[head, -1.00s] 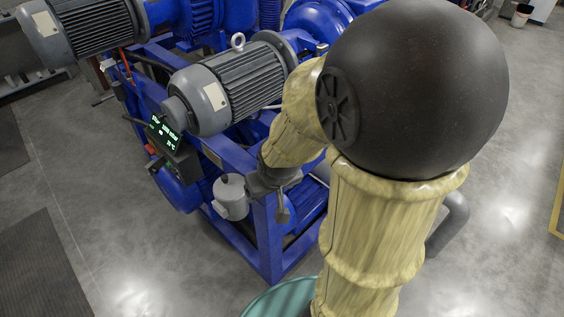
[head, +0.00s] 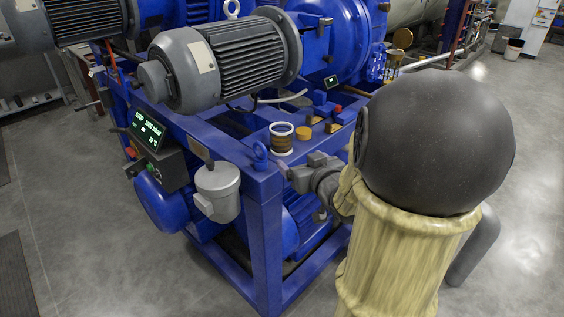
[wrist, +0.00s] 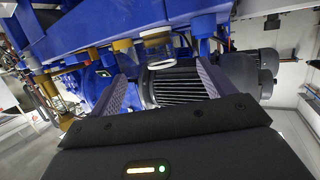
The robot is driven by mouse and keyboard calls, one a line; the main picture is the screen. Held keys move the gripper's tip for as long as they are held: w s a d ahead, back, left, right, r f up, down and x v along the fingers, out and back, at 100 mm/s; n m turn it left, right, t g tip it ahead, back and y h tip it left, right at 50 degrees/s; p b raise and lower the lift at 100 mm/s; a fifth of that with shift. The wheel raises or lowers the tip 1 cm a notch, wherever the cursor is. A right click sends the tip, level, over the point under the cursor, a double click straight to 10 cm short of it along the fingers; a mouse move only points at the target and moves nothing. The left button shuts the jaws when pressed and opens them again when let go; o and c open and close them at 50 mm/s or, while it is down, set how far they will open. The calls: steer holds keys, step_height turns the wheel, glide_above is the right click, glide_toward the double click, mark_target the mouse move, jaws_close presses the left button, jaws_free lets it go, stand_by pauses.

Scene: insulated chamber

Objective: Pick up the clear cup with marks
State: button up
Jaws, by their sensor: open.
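The clear cup (head: 281,138) has a pale rim and brownish bands. It stands upright on the blue frame's top ledge in the head view. The clear cup also shows in the wrist view (wrist: 157,48), beyond and roughly between the fingers. My gripper (head: 292,176) is at the front right corner of the frame, to the right of the cup and nearer the camera. In the wrist view my gripper (wrist: 162,72) has its two ridged fingers wide apart with nothing between them. I cannot tell the exact gap between the fingertips and the cup.
Yellow caps (head: 304,133) and a red part (head: 319,119) sit right of the cup. A grey motor (head: 235,62) overhangs behind it. A lit control panel (head: 148,131) and grey canister (head: 217,192) are left. Floor is clear in front.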

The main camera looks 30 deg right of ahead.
mark_target(286, 146)
steer(key=shift+s+d+f+t+b, duration=0.2)
steer(key=shift+d+f+t+b, duration=0.15)
steer(key=shift+f+t+b, duration=0.3)
steer(key=shift+d+r, duration=0.1)
steer(key=shift+w+r+p, duration=0.1)
steer(key=shift+p, duration=0.2)
steer(key=w+p, duration=0.1)
steer(key=p, duration=0.2)
steer(key=shift+r, duration=0.1)
steer(key=w+p, duration=0.2)
steer(key=w, duration=0.1)
steer(key=w+f+p, duration=0.1)
steer(key=w+p, duration=0.2)
steer(key=w, duration=0.1)
steer(key=w+f+p, duration=0.1)
steer(key=w+p, duration=0.2)
steer(key=shift+w+d+f, duration=0.1)
steer(key=shift+w+d, duration=0.1)
steer(key=shift+w, duration=0.25)
